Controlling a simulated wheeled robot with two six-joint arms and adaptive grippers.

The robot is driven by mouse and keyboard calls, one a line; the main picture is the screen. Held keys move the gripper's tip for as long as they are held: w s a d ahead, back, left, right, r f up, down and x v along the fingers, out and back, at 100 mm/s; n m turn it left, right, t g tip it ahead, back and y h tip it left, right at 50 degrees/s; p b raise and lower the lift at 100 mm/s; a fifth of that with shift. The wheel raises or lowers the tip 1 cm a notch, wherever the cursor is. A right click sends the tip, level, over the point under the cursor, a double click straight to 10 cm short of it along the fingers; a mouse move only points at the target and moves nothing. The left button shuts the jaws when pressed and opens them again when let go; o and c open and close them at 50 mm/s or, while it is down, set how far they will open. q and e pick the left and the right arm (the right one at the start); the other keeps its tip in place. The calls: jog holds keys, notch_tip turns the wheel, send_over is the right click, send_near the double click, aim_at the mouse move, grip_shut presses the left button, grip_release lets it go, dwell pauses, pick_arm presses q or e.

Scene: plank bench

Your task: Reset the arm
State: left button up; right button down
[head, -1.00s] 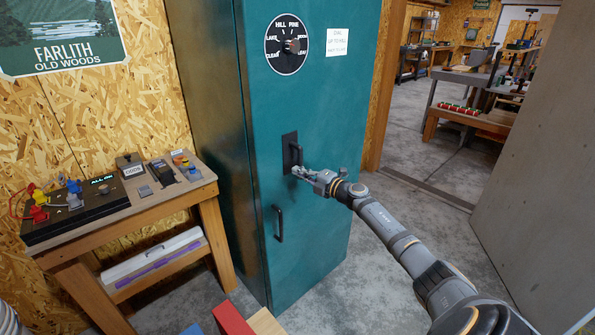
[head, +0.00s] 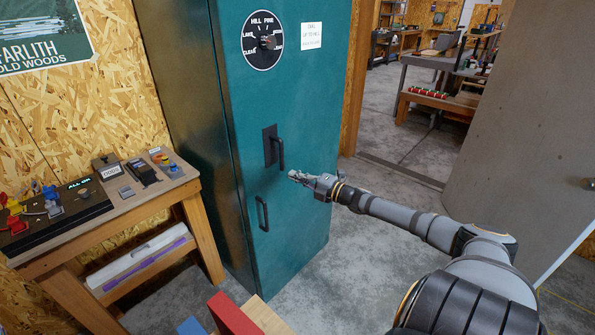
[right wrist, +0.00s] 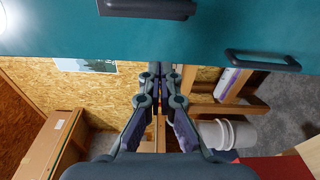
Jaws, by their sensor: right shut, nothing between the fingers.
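My right gripper (head: 294,175) is shut and empty in the head view. It is in front of the teal cabinet (head: 290,217), to the right of and a little below the cabinet's upper dark handle (head: 280,152), apart from it. In the right wrist view the right gripper (right wrist: 160,70) shows its fingers together, with the teal cabinet face (right wrist: 215,45) across the top. My right arm reaches in from the lower right of the head view. My left gripper is not in view.
A wooden bench (head: 150,208) with switches stands on the left. A grey door (head: 520,130) stands at right. Red block (head: 232,315) lies at the bottom. Concrete floor is clear beside the cabinet.

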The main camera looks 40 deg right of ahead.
dwell(0.6)
jog(key=s+d+f+m+g+h, duration=0.1)
jog(key=s+d+f+m+h, duration=0.15)
jog(key=f, duration=0.45)
jog(key=s+d+f+m+g+h, duration=0.1)
jog(key=s+d+f+m, duration=0.15)
jog(key=f, duration=0.45)
jog(key=s+d+f+m+g+h, duration=0.1)
jog(key=s+f+m+g+h, duration=0.2)
jog(key=f, duration=0.4)
jog(key=s+a+f+m+g, duration=0.25)
jog(key=s+f, duration=0.35)
jog(key=f, duration=0.3)
jog(key=s+a+f+m+g, duration=0.1)
jog(key=s+f+m, duration=0.4)
jog(key=f, duration=0.5)
jog(key=s+a+f+m+g, duration=0.1)
jog(key=s+a+f+g, duration=0.1)
jog(key=s+a+f, duration=0.4)
jog(key=s+a+f+m+g+y, duration=0.1)
jog(key=s+a+f+m+g, duration=0.1)
jog(key=s+a+f, duration=0.4)
jog(key=s+a+f+m+g+y, duration=0.1)
jog(key=s+a+f+g, duration=0.3)
jog(key=s+a, duration=0.9)
jog(key=s+f+m, duration=0.1)
jog(key=s+f, duration=0.1)
jog(key=s, duration=0.1)
jog(key=shift+s+a, duration=0.2)
jog(key=shift+s, duration=0.05)
